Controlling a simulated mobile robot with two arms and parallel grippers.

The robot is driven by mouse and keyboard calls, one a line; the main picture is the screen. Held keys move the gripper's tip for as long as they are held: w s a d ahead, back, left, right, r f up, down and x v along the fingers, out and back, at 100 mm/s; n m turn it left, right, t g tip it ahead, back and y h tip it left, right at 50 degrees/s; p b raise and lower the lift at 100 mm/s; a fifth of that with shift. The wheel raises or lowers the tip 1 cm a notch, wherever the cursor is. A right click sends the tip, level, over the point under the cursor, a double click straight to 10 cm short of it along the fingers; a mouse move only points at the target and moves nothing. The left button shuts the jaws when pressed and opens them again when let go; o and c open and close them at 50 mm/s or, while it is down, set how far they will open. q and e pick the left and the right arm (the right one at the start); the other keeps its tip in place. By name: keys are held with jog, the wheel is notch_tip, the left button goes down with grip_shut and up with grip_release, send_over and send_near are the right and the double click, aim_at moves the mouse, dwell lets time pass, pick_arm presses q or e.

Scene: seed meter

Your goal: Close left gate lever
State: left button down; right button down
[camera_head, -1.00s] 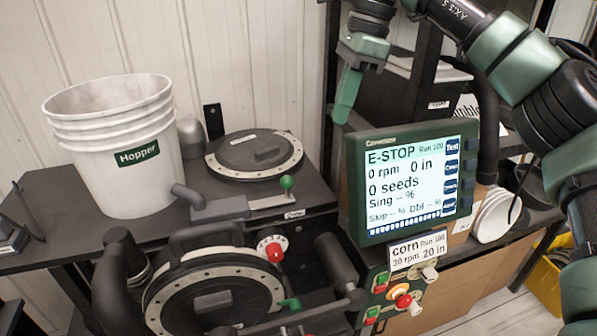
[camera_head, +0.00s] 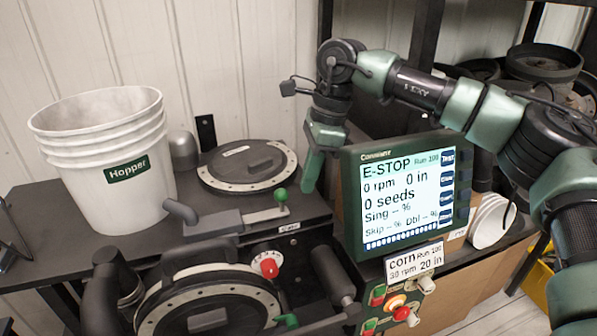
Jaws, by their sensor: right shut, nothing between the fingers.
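The gate lever with a green ball knob (camera_head: 281,195) stands on a flat grey slide at the right of the table top, behind the front seed meter. A second green handle (camera_head: 287,320) shows low at the front meter's right edge. I cannot tell from the picture which one is the left gate lever. My right gripper (camera_head: 312,172) points down, shut and empty, above and to the right of the ball knob and apart from it, just left of the monitor. My left gripper is not in view.
A white bucket labelled Hopper (camera_head: 108,190) stands on the left. A round lidded plate (camera_head: 247,182) lies behind the lever. The E-STOP monitor (camera_head: 350,215) stands close on the right. A red knob (camera_head: 269,268) and a dark cylinder (camera_head: 332,275) are in front.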

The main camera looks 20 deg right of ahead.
jog(key=shift+a+p, duration=0.35)
jog(key=shift+a, duration=0.8)
jog(key=shift+w+f, duration=0.1)
jog(key=shift+f, duration=0.05)
jog(key=b, duration=0.2)
send_over(273, 216)
jog(key=shift+w+a, duration=0.2)
jog(key=shift+s+d, duration=0.1)
jog(key=shift+d, duration=0.1)
